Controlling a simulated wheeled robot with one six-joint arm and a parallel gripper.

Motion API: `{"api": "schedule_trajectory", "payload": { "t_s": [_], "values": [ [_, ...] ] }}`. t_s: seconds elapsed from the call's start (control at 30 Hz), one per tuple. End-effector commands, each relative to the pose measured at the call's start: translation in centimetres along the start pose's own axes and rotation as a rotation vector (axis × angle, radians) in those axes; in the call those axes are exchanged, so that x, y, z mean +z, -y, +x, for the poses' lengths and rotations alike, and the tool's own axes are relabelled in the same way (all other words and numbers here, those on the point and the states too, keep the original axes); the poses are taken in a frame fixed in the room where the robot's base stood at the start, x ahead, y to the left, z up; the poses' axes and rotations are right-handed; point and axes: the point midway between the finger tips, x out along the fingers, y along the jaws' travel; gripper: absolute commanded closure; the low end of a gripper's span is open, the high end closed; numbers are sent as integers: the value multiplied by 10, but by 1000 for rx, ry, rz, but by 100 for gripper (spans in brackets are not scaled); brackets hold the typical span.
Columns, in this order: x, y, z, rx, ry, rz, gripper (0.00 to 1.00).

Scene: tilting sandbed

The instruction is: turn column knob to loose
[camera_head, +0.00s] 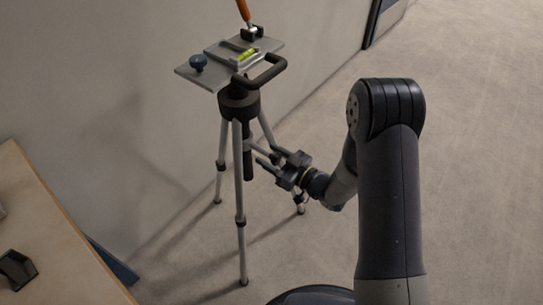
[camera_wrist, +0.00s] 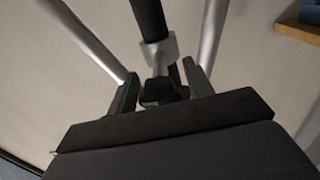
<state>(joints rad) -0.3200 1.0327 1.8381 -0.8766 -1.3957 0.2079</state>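The tripod stands on the floor with a dark centre column (camera_head: 248,160) between its silver legs. In the wrist view the column (camera_wrist: 149,18) runs down into a grey collar (camera_wrist: 158,50). A dark column knob (camera_wrist: 160,91) sits just below the collar. My gripper (camera_head: 266,160) reaches in from the right at column height. In the wrist view my gripper (camera_wrist: 160,88) has its two fingers apart, one on each side of the knob. Small gaps seem to show between fingers and knob. The knob is too small to make out in the head view.
A tilting plate (camera_head: 192,75) with a blue knob (camera_head: 198,62), a green bubble level (camera_head: 247,55) and a black handle (camera_head: 266,72) tops the tripod. Tripod legs (camera_head: 240,190) flank my gripper. A wooden table (camera_head: 60,240) stands at lower left. The floor at right is clear.

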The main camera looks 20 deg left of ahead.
Motion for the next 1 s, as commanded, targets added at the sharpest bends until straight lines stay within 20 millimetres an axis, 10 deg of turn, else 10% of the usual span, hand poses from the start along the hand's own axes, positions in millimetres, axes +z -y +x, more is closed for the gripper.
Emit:
{"api": "schedule_trajectory", "payload": {
  "t_s": [0.43,1.0],
  "values": [
    [0,0,0,0,0,0,87],
    [6,-1,0,0,-2,-212,87]
  ]
}}
